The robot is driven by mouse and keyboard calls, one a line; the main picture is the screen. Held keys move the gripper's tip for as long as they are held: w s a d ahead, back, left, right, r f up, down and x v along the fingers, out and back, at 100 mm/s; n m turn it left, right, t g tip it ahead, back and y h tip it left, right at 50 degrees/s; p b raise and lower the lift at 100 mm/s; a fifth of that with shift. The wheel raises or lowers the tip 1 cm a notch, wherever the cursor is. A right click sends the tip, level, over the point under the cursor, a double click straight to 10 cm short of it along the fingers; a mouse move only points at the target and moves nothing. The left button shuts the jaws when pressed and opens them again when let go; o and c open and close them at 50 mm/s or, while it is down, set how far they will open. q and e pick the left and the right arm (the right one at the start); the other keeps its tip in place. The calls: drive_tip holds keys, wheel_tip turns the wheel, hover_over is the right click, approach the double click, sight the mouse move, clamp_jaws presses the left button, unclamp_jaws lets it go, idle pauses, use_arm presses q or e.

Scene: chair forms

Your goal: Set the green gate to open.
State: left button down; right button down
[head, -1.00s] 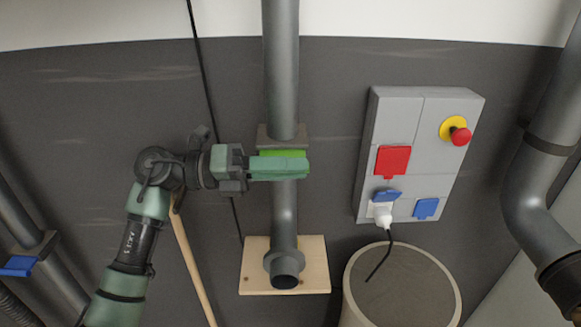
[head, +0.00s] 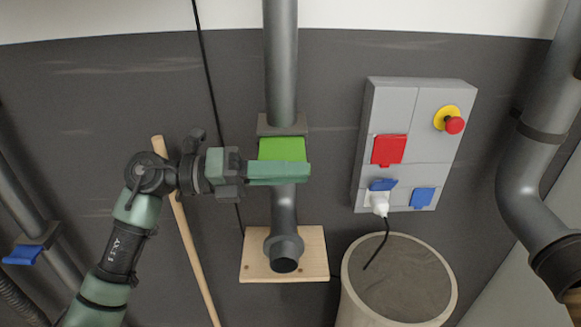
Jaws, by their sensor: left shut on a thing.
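The green gate (head: 282,148) is a bright green plate at the grey collar (head: 282,124) on the vertical grey pipe (head: 281,60) in the middle of the head view. A broad part of the plate shows below the collar. My left gripper (head: 290,172) reaches in from the left and is shut on the gate's lower front edge. Its green fingers hide that edge and part of the pipe behind. My right gripper is not in view.
A grey electrical box (head: 395,112) with a red cover, blue covers and a red stop button hangs on the wall at right. A round bin (head: 398,280) stands below it. A wooden stick (head: 187,235) leans behind my left arm. A blue gate (head: 23,254) is at far left.

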use_arm(q)
drive_tip(key=shift+s, duration=0.1)
drive_tip(key=shift+w, duration=0.2)
drive_tip(key=c, duration=1.3)
unclamp_jaws()
drive_tip(key=shift+s+r, duration=0.1)
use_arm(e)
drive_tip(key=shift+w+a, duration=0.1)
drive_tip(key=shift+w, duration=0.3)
